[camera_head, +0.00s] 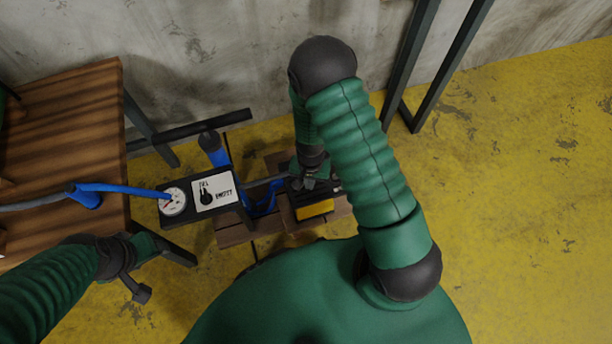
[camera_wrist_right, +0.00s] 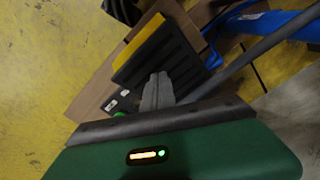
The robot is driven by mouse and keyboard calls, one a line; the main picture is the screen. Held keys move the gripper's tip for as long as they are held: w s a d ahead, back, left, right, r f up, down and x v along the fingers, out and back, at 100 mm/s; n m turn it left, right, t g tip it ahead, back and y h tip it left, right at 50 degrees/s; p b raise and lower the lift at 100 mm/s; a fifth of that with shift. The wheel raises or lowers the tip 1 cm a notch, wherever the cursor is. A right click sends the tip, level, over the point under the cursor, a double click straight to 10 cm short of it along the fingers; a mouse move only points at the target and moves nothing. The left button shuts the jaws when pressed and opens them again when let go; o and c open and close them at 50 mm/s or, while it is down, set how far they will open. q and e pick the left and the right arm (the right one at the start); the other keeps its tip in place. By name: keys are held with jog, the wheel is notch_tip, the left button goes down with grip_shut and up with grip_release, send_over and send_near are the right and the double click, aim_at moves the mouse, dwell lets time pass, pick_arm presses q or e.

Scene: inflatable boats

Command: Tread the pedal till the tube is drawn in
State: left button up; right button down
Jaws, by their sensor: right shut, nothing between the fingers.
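The pedal is a black ribbed plate with a yellow front edge (camera_head: 315,209), low on a wooden pallet; in the right wrist view its ribbed top (camera_wrist_right: 178,48) is tilted. My right gripper (camera_head: 308,184) is over the pedal, its shut fingers (camera_wrist_right: 160,78) pointing at the plate; I cannot tell whether they touch it. A blue hose (camera_head: 125,189) runs from the pump's gauge (camera_head: 174,201) to a blue fitting (camera_head: 87,198) at the wooden table, where a grey tube (camera_head: 38,204) continues left. My left gripper (camera_head: 138,291) hangs below the table, its fingers unclear.
A panel marked FILL and EMPTY (camera_head: 214,193) has a black knob beside the gauge. The wooden table (camera_head: 75,115) stands left. A black bar (camera_head: 190,131) and dark metal legs (camera_head: 425,70) stand near the wall. The yellow floor (camera_head: 510,200) on the right is clear.

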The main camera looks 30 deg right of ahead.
dwell(0.5)
notch_tip(320, 180, down, 8)
jog(key=b, duration=0.5)
jog(key=shift+r, duration=0.15)
notch_tip(320, 180, up, 8)
jog(key=p, duration=0.8)
jog(key=shift+r, duration=0.15)
jog(key=shift+f+b, duration=0.3)
jog(key=shift+f+b, duration=0.3)
notch_tip(320, 180, down, 7)
jog(key=b, duration=0.4)
jog(key=shift+b, duration=0.35)
notch_tip(320, 180, up, 8)
jog(key=p, duration=0.8)
jog(key=shift+r, duration=0.1)
jog(key=shift+f, duration=0.25)
